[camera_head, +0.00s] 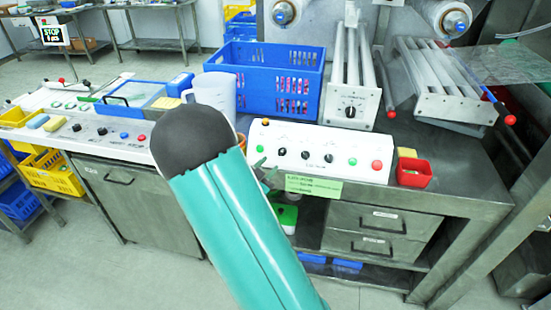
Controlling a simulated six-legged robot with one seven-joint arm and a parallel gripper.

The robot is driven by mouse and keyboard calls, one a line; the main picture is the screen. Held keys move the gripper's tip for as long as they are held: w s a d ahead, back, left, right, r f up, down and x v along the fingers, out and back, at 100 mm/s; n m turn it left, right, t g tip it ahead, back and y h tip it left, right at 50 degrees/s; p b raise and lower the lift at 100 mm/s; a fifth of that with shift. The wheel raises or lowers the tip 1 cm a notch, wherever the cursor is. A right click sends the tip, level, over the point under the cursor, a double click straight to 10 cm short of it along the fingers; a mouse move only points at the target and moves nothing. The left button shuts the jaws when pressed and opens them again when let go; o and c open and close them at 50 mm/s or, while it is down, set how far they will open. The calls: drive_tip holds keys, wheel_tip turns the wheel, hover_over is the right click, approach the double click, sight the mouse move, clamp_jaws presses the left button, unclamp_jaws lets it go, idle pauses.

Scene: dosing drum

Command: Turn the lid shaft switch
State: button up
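A white control panel (321,149) stands on the metal bench in the middle of the view. It carries black rotary switches (305,154), green buttons (352,162), a yellow button and a red button. I cannot read which switch is the lid shaft switch. Another control panel (110,136) with black knobs lies to the left. My teal arm with its dark rounded joint crosses the middle foreground and hides part of the bench. A small dark part of my gripper (265,174) shows beside the arm, at the left end of the middle panel. Its fingers are too small and hidden to tell their state.
A blue crate (253,83) stands behind the panel, with a white jug (211,92) to its left. A red box (414,173) sits right of the panel. A roller unit (350,95) stands behind it. A green label (313,186) hangs at the front edge.

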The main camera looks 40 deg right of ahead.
drive_tip(key=v, duration=0.5)
drive_tip(key=shift+w, duration=0.1)
idle(0.3)
drive_tip(key=w+a+r+n+t+y, duration=0.4)
drive_tip(key=w+a+r+y, duration=0.15)
drive_tip(key=a+y, duration=0.2)
drive_tip(key=s+a+r+n+t+y, duration=0.1)
drive_tip(key=a+r+n+y, duration=0.2)
drive_tip(key=a, duration=0.3)
drive_tip(key=s+a+r+n+y, duration=0.2)
drive_tip(key=a+r+n+y, duration=0.1)
drive_tip(key=a+y, duration=0.15)
drive_tip(key=s+a+r+n+g, duration=0.1)
drive_tip(key=s+n+g, duration=0.1)
drive_tip(key=s, duration=0.5)
drive_tip(key=s+a+r+n+g, duration=0.1)
drive_tip(key=s+n, duration=0.3)
drive_tip(key=s, duration=0.4)
drive_tip(key=s+a+r+n+g+y, duration=0.1)
drive_tip(key=s+a+r+n+g, duration=0.1)
drive_tip(key=s, duration=0.5)
drive_tip(key=shift+a+r+n+g, duration=0.35)
drive_tip(key=shift+a+r, duration=0.2)
drive_tip(key=shift+r, duration=0.2)
drive_tip(key=shift+s+d, duration=0.15)
